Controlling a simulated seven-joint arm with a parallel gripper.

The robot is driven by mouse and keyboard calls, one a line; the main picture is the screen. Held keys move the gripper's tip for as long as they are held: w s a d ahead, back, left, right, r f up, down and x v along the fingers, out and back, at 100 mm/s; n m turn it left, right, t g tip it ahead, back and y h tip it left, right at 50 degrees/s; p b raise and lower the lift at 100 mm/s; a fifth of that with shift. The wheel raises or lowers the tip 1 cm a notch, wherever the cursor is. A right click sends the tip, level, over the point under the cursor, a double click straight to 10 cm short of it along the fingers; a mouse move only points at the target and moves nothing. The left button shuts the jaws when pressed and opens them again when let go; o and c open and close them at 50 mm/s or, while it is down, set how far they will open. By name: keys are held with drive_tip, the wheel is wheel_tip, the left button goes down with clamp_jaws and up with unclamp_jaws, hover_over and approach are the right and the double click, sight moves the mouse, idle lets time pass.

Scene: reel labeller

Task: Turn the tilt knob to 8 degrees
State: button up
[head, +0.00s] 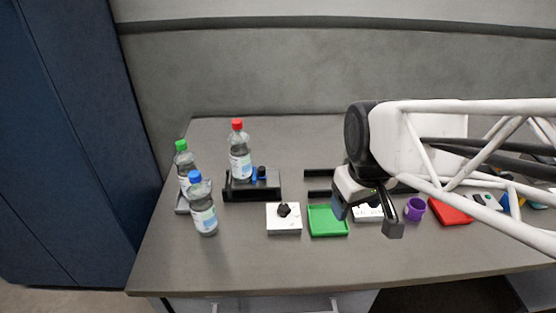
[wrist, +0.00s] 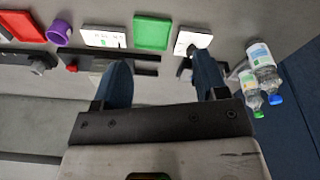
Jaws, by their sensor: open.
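A white box with a black knob (head: 284,210) on top stands on the table, left of the green tray in the head view. The knob also shows in the wrist view (wrist: 190,49), beyond one finger and partly near its edge. I cannot read any tilt marks or the knob's angle. A second white panel (head: 368,212) lies right of the green tray, partly hidden by my gripper; it shows printing in the wrist view (wrist: 103,38).
A red-capped bottle (head: 239,155) stands on a black stand (head: 236,193); green-capped (head: 183,160) and blue-capped (head: 203,208) bottles stand left. A green tray (head: 328,221), purple cup (head: 414,209) and red tray (head: 451,211) line the table. The table's front strip is clear.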

drive_tip(key=w+a+f+n+g, duration=0.1)
drive_tip(key=w+a+f+n, duration=0.35)
drive_tip(key=w+n, duration=0.4)
drive_tip(key=n+g, duration=0.1)
drive_tip(key=n, duration=0.5)
hover_over(284, 207)
wheel_tip(284, 207, down, 8)
drive_tip(key=shift+f, duration=0.2)
drive_tip(key=shift+f, duration=0.1)
drive_tip(key=shift+f, duration=3.8)
drive_tip(key=c, duration=0.9)
